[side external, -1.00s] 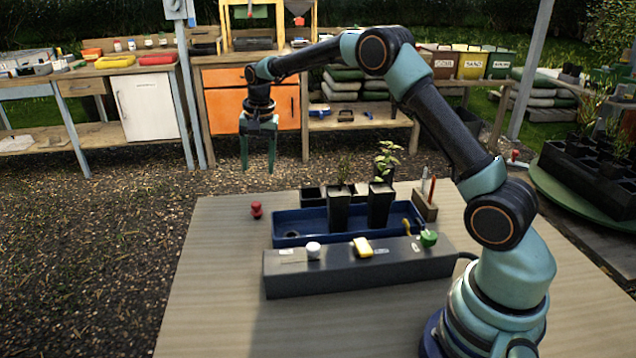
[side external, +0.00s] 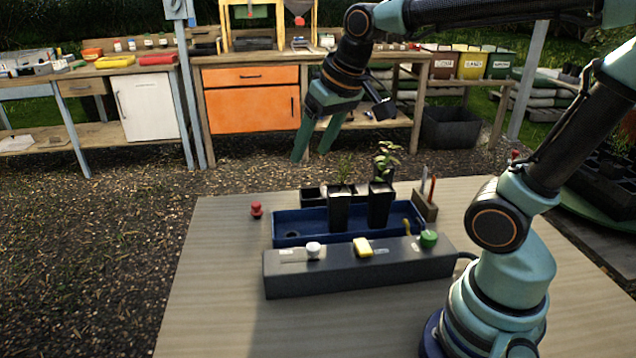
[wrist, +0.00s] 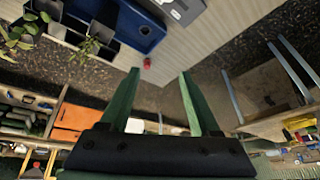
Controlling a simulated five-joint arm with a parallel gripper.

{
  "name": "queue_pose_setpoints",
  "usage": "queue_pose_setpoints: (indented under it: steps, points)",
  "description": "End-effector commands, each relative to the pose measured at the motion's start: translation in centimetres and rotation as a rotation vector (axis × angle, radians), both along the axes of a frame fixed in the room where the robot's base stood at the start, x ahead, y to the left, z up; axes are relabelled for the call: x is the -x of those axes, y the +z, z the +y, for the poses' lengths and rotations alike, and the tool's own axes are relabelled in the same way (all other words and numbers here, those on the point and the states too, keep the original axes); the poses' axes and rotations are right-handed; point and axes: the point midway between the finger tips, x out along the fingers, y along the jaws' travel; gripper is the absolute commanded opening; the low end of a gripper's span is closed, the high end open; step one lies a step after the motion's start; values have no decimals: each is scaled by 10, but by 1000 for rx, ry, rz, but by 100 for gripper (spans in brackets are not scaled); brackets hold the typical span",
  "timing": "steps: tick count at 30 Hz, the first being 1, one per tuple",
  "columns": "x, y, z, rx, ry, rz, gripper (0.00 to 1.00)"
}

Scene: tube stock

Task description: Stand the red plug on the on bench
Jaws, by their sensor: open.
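The red plug (side external: 256,210) is a small red knobbed piece at the far left part of the bench (side external: 215,270), beside the left end of the blue tray. It appears to be upright. The plug also shows in the wrist view (wrist: 147,62), near the bench edge, ahead of the fingers and between them. My gripper (side external: 312,158) is open and empty, raised in the air above and to the right of the plug, well apart from it. Its green fingers show spread in the wrist view (wrist: 156,75).
A blue tray (side external: 290,236) with dark potted seedlings stands right of the plug. In front of it is a grey box (side external: 330,281) with white, yellow and green pieces on top. A wooden block (side external: 425,207) holds upright tools. The bench's left side is clear.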

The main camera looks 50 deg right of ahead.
Motion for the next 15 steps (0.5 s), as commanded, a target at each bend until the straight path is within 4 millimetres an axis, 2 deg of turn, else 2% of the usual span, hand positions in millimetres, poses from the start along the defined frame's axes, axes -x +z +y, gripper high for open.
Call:
queue_pose_setpoints:
  steps: [1, 3, 6, 10, 15]
  points:
    - [14, -2, 3, 15, 38, -19, 63]
    - [29, -8, 5, 34, 86, -34, 63]
    - [43, -16, 8, 58, 138, -53, 63]
    - [53, -22, 9, 73, 173, -64, 63]
    - [55, -24, 10, 77, 182, -64, 63]
